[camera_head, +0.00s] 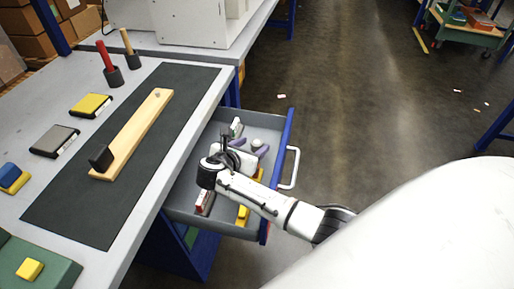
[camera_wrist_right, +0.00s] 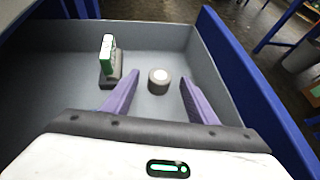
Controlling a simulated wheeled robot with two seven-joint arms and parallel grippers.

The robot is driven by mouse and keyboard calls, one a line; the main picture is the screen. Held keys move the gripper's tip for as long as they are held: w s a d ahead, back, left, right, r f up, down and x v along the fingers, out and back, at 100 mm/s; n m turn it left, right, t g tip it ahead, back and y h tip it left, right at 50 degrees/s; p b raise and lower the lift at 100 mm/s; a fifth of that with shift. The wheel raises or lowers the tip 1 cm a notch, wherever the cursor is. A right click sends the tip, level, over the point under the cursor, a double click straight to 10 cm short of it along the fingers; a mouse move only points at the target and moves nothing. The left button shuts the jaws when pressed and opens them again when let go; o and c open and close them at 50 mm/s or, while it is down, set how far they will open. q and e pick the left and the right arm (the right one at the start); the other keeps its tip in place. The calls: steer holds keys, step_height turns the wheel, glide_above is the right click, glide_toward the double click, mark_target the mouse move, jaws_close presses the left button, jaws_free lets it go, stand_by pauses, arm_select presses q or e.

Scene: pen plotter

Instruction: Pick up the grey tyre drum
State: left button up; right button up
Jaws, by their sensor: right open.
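The grey tyre drum, a short grey cylinder with a white top, stands in the open drawer (camera_head: 268,121). The drum (camera_wrist_right: 158,85) lies between and slightly beyond the two purple fingers of my right gripper (camera_wrist_right: 160,78) in the wrist view. In the head view the drum's pale top (camera_head: 256,142) shows close to the right gripper (camera_head: 251,147). The right gripper is open and apart from the drum, inside the drawer space. The left gripper is not in view.
A green and white item on a dark base (camera_wrist_right: 108,62) stands left of the drum; yellow items (camera_head: 242,215) lie nearer in the drawer. The drawer's blue front (camera_wrist_right: 235,75) is at the right. The workbench holds a dark mat (camera_head: 165,140) with a wooden bar (camera_head: 135,132).

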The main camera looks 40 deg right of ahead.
steer(key=shift+x, duration=0.95)
steer(key=shift+c, duration=0.5)
steer(key=c, duration=1.1)
steer(key=shift+o, duration=0.2)
steer(key=shift+r, duration=0.15)
